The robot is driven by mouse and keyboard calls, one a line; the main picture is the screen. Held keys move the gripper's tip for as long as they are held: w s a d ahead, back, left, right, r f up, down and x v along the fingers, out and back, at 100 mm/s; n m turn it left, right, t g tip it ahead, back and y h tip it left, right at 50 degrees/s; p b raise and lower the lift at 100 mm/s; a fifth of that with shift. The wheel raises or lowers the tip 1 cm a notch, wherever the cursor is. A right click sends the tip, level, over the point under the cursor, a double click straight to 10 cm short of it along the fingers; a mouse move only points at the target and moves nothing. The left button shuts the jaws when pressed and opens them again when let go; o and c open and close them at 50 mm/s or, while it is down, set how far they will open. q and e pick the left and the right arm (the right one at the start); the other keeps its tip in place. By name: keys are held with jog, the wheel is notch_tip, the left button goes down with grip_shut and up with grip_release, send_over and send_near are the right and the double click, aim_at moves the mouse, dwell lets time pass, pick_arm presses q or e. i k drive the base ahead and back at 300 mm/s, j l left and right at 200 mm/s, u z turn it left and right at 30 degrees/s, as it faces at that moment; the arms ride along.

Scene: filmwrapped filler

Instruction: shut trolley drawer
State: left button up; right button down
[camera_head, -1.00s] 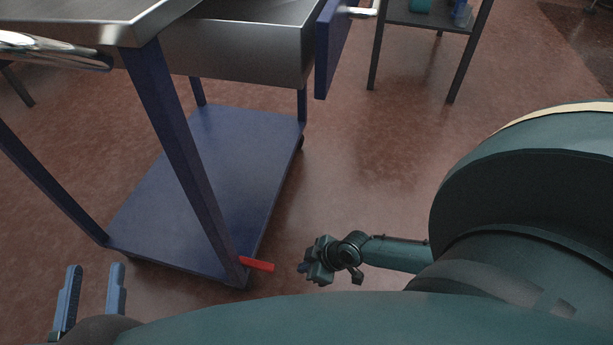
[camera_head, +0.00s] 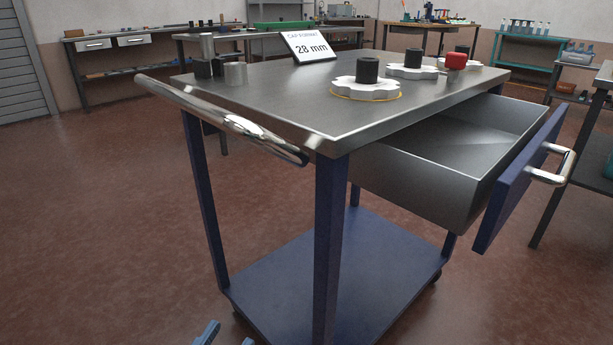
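The trolley (camera_head: 300,125) has a steel top, blue legs and a blue lower shelf (camera_head: 340,265). Its steel drawer (camera_head: 420,185) stands pulled out on the right side and looks empty inside. The drawer's blue front panel (camera_head: 515,190) carries a silver bar handle (camera_head: 562,165) facing right. My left gripper (camera_head: 228,337) shows only as blue fingertips at the bottom edge, spread apart, well below and left of the drawer and not touching it. My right gripper is out of view.
A silver push handle (camera_head: 225,118) sticks out at the trolley's near left. The top bears white star-shaped parts (camera_head: 365,88), metal cylinders (camera_head: 235,73) and a "28 mm" sign (camera_head: 310,46). A dark table (camera_head: 585,165) stands right of the drawer handle. Floor at left is clear.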

aim_at(485, 149)
jog(key=k+l, duration=0.7)
jog(key=l, duration=0.15)
